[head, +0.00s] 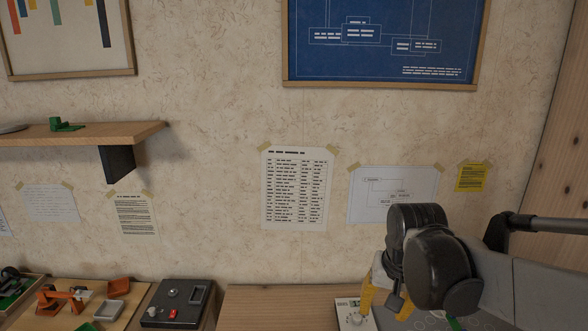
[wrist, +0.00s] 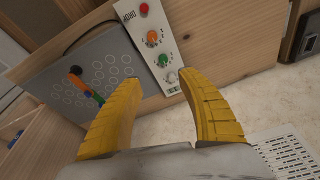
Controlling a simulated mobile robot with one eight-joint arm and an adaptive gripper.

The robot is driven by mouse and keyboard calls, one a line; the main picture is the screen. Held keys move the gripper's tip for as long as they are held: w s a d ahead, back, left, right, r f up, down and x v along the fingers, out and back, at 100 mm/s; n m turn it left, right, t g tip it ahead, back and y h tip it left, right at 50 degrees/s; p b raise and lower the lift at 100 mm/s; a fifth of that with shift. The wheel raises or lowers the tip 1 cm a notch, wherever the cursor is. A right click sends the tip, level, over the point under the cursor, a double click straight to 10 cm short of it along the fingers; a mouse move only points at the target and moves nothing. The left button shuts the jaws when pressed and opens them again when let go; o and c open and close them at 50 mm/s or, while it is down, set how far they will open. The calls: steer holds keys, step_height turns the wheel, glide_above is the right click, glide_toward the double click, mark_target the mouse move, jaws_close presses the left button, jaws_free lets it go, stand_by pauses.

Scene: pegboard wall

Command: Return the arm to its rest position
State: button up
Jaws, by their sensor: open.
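My gripper (head: 385,304) is at the lower right in the head view, with my dark arm joints above and beside it. In the wrist view its two yellow fingers (wrist: 163,80) stand apart, with nothing between them. Past the fingertips in the wrist view is a white control panel (wrist: 150,38) with a red button, a green knob and an orange knob. Part of a white panel (head: 352,313) shows beside the gripper in the head view. My arm hides much of the area behind it.
A grey perforated plate (wrist: 95,82) with a multicoloured handle is left of the control panel. A black box (head: 176,304) with a red button sits on the wooden surface at lower left, near an orange part (head: 62,297). A wooden shelf (head: 75,134) juts from the wall.

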steer(key=s+r+n+t, duration=0.1)
steer(key=s+t, duration=0.3)
steer(key=s, duration=0.8)
steer(key=shift+s+r+n, duration=0.15)
steer(key=shift+r+n, duration=0.25)
steer(key=shift+n, duration=0.5)
stand_by(1.7)
